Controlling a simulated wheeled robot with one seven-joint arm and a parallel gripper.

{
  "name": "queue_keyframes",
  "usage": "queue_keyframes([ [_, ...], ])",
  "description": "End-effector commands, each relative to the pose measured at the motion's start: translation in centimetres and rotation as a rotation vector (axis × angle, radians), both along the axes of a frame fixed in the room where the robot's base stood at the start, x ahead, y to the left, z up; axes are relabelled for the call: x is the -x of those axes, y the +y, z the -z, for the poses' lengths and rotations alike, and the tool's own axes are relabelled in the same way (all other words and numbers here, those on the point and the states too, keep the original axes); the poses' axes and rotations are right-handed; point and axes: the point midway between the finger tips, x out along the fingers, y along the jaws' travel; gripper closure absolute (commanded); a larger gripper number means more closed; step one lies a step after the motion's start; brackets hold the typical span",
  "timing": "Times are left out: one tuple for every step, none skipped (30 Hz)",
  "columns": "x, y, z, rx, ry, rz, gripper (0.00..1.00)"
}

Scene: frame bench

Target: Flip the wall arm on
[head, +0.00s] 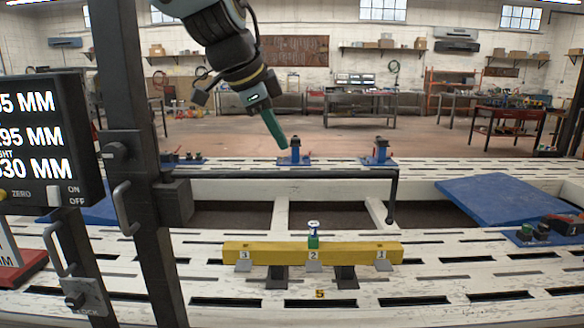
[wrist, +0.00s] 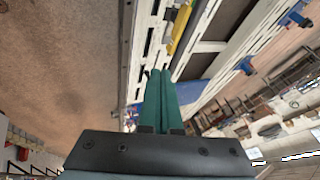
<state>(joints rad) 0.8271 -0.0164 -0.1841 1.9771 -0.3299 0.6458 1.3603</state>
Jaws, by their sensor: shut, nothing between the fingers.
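No part in view is labelled as the wall arm. A black horizontal bar (head: 290,174) reaches right from a dark upright post (head: 130,150), and a thin rod hangs at its right end. A black readout box (head: 38,140) at the left edge shows lit MM figures. A pale switch (head: 54,195) sits on its lower face beside the words ON and OFF; I cannot tell its position surely. My gripper (head: 283,145) points down in the upper middle, right of the post, with its green fingers shut and empty. In the wrist view the fingers (wrist: 160,75) lie together, touching nothing.
Blue clamps (head: 378,152) stand on the far rail. A blue panel (head: 500,205) lies at right. Grab handles (head: 122,208) project from the post.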

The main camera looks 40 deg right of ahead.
Motion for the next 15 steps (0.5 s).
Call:
queue_keyframes([
  [0.0, 0.0, 0.0, -0.001, 0.000, -0.001, 1.00],
  [0.0, 0.0, 0.0, -0.001, 0.000, -0.001, 1.00],
  [-0.1, 0.0, 0.0, -0.001, 0.001, -0.002, 1.00],
  [0.0, 0.0, 0.1, -0.001, 0.001, -0.002, 1.00],
  [-0.1, 0.0, 0.1, 0.000, 0.001, -0.003, 1.00],
  [-0.1, 0.0, 0.2, -0.001, 0.002, -0.003, 1.00],
  [-0.1, -0.1, 0.3, -0.002, 0.002, -0.003, 1.00],
  [-0.1, -0.2, 0.5, -0.002, 0.003, -0.003, 1.00],
  [-0.2, -0.4, 0.8, -0.002, 0.003, -0.003, 1.00],
  [-0.2, -0.6, 1.0, -0.003, 0.003, -0.003, 1.00],
  [-0.3, -0.8, 1.4, -0.004, 0.004, -0.004, 1.00],
  [-0.3, -1.1, 1.9, -0.005, 0.005, -0.003, 1.00],
  [-0.4, -1.4, 2.4, -0.006, 0.005, -0.003, 1.00],
  [-0.4, -1.8, 2.8, -0.005, 0.006, -0.003, 1.00],
  [-0.5, -2.2, 3.5, -0.006, 0.007, -0.003, 1.00],
])
